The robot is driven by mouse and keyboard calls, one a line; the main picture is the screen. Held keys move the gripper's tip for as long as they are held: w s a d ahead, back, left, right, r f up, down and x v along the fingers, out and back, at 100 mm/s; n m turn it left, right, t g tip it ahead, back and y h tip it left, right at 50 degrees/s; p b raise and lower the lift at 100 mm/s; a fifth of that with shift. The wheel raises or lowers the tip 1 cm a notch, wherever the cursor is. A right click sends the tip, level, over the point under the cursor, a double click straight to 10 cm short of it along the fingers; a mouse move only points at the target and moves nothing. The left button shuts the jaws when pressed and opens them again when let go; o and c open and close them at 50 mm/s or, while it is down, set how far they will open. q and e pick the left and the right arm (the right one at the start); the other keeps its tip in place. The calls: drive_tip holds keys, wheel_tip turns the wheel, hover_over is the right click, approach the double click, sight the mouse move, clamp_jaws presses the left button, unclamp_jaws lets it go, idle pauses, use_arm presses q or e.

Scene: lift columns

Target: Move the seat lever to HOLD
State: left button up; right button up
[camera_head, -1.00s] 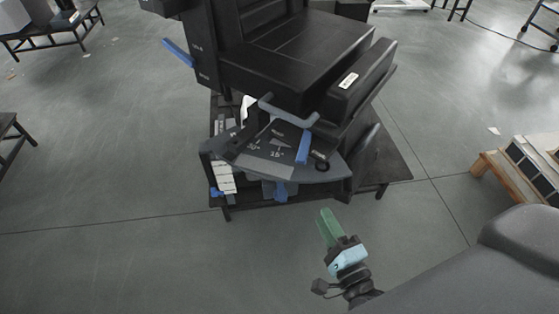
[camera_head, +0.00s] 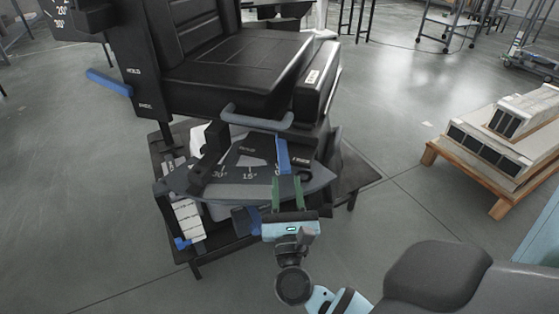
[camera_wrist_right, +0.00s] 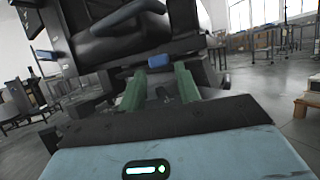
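The seat is a black padded chair (camera_head: 235,70) on a dark stand. A blue lever (camera_head: 283,155) stands over a grey dial plate (camera_head: 230,182) with degree marks below the seat. Another blue lever (camera_head: 108,81) sticks out left of the black side panel (camera_head: 135,60), beside the words HOLD and FREE; its tip is between neither label clearly. I cannot tell which is the seat lever. My right gripper (camera_head: 287,180) is open just below the dial lever. In the right wrist view, a blue end (camera_wrist_right: 160,61) shows ahead between its green fingers (camera_wrist_right: 160,88). My left gripper is out of view.
A curved blue-grey bar (camera_head: 257,119) runs along the seat's front edge, above the right gripper. The dark base (camera_head: 355,170) spreads below. A wooden pallet with white boxes (camera_head: 515,125) stands at right. The floor between is clear.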

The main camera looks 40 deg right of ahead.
sight(284, 157)
drive_tip(key=shift+x, duration=3.9)
clamp_jaws()
